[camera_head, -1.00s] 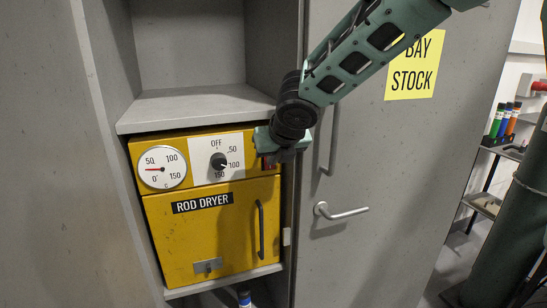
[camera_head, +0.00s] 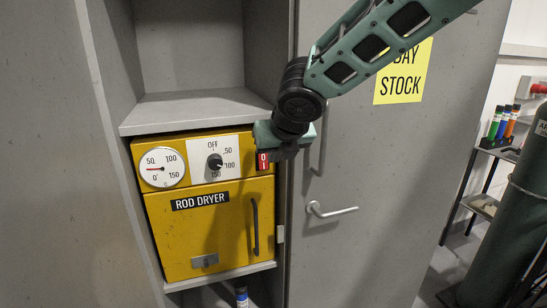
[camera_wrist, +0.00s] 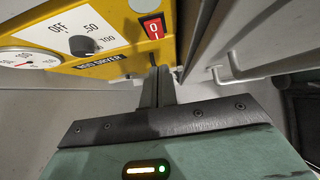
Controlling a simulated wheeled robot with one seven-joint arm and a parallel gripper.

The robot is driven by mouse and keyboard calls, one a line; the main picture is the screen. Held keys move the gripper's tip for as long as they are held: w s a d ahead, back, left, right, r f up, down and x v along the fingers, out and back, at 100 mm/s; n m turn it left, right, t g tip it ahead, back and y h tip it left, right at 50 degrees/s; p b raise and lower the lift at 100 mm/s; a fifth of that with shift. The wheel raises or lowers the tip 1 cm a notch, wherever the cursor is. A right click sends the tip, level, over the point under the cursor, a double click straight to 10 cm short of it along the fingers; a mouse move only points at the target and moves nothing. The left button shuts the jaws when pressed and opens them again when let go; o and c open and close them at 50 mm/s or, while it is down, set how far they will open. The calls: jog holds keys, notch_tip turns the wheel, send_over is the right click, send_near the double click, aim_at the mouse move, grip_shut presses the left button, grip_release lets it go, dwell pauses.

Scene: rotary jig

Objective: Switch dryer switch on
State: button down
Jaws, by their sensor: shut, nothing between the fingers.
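The yellow rod dryer (camera_head: 227,222) stands in an open cabinet bay. Its red rocker switch (camera_head: 263,160), marked 0 and I, is at the upper right of the dryer's front, right of the temperature dial (camera_head: 215,161). In the wrist view the red switch (camera_wrist: 153,27) lies just beyond the fingertips, apart from them. Which side of the rocker is pressed I cannot tell. My gripper (camera_wrist: 162,70) is shut and empty, its two fingers together. In the head view my gripper (camera_head: 284,151) is just right of the switch, its fingertips not clear.
A shelf (camera_head: 200,108) sits above the dryer. A grey door (camera_head: 365,255) with a lever handle (camera_head: 330,211) is close on the right. The dryer's door handle (camera_head: 255,226) is below the switch. A green cylinder (camera_head: 505,220) stands at far right.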

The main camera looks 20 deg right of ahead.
jog(key=p+v, duration=0.1)
jog(key=v, duration=0.5)
jog(key=shift+w+r, duration=0.1)
jog(key=shift+w, duration=0.05)
